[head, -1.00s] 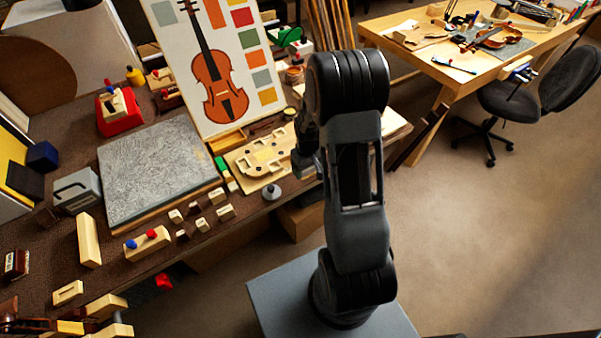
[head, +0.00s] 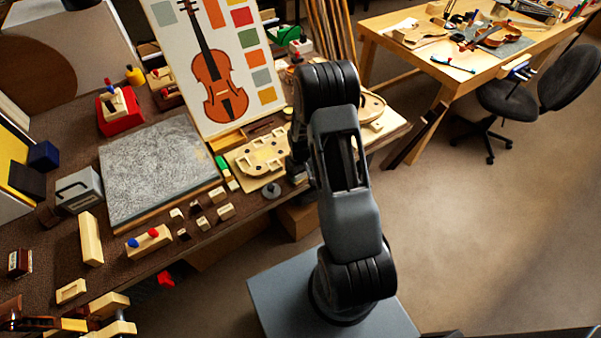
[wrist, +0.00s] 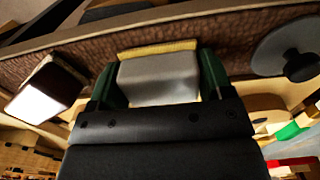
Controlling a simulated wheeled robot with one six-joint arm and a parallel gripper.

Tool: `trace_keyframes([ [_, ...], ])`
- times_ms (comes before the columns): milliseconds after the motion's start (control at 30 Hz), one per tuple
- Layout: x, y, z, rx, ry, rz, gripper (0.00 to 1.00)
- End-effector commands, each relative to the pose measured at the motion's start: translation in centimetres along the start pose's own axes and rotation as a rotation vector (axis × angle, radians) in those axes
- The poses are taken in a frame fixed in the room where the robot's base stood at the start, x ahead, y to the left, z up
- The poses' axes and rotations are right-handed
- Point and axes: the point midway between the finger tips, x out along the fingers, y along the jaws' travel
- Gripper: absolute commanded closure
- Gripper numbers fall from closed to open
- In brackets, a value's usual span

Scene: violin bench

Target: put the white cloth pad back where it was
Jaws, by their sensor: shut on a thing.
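In the wrist view, my gripper (wrist: 158,78) is shut on a pale grey-white block-like pad (wrist: 160,82) with a yellow strip along its far edge. It appears to be the white cloth pad. The dark green fingertips press it from both sides. Brown bench surface shows just beyond it; I cannot tell whether the pad touches the bench. In the head view, my gripper is mostly hidden by my arm, near the bench's front edge, right of a grey disc with a dark knob (head: 271,190). The pad cannot be made out there.
In the wrist view, the knobbed disc (wrist: 290,52) is at right and a dark-sided block with a bright white face (wrist: 42,92) at left. A pale wooden violin form (head: 262,156) lies on a board left of my arm. Several small wood blocks (head: 203,223) stand further left.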

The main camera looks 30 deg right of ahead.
Motion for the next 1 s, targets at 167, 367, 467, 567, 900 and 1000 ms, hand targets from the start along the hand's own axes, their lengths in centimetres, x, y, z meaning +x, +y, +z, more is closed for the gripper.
trace_keyframes([
  [167, 0.52, -0.01, 0.01, 0.0, 0.0, 0.0, 0.52],
  [367, 0.67, -0.04, 0.07, 0.0, -0.002, -0.001, 0.16],
  [467, 0.73, -0.13, 0.1, -0.001, -0.003, -0.002, 0.07],
  [567, 0.79, -0.27, 0.12, -0.002, -0.005, -0.002, 0.01],
  [900, 0.93, -0.09, 0.28, -0.001, -0.008, -0.003, 0.01],
  [1000, 0.65, -0.05, 0.31, -0.001, -0.008, -0.003, 0.01],
])
